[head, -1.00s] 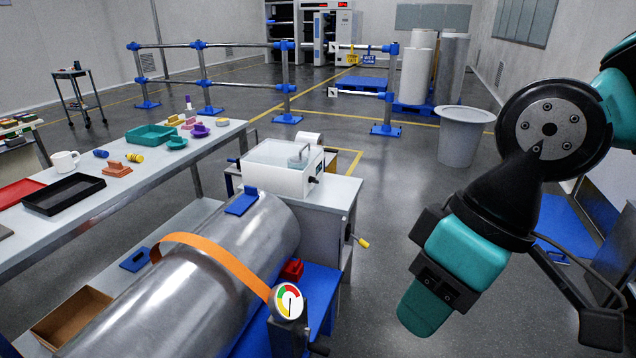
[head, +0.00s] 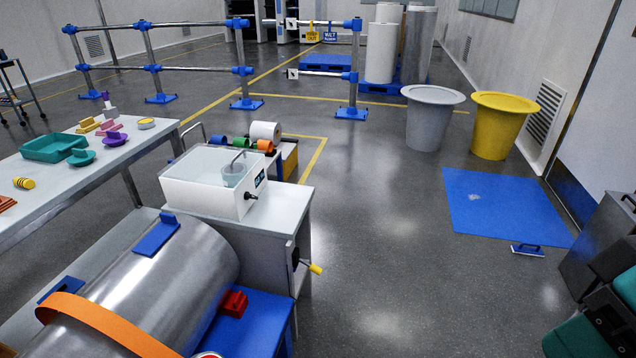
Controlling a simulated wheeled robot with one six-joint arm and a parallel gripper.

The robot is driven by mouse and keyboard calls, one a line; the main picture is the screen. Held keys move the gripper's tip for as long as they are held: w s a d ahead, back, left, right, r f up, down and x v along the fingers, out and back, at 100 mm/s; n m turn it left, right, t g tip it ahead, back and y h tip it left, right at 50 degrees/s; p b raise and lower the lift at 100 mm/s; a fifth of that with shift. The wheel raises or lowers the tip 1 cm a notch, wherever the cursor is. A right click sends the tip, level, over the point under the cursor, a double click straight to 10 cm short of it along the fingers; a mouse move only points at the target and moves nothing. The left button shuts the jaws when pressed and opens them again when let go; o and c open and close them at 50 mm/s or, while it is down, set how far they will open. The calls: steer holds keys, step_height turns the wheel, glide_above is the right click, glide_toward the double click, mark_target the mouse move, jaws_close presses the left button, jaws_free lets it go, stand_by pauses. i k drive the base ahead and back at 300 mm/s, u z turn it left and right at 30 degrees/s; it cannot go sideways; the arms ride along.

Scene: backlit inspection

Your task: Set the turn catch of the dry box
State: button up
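No box in view is clearly marked as the dry box. A grey cabinet (head: 268,240) stands left of centre under a white water tank. A lever with a yellow grip (head: 316,268) sticks out from a dark plate on the cabinet's right face; I cannot tell if it is the turn catch. Teal and black parts of my arm show in the bottom right corner. My gripper's fingertips are outside the picture, well to the right of the lever.
The white tank (head: 205,190) holds a beaker. A steel drum (head: 150,275) lies in front. A blue mat (head: 505,205), a grey bin (head: 430,122) and a yellow bin (head: 497,128) stand right. A dark grey box (head: 598,235) is at the right edge. The middle floor is clear.

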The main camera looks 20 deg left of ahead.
mark_target(248, 195)
steer(key=z, duration=0.25)
steer(key=i, duration=1.3)
steer(key=u, duration=1.05)
steer(key=i, duration=0.45)
steer(key=u, duration=0.6)
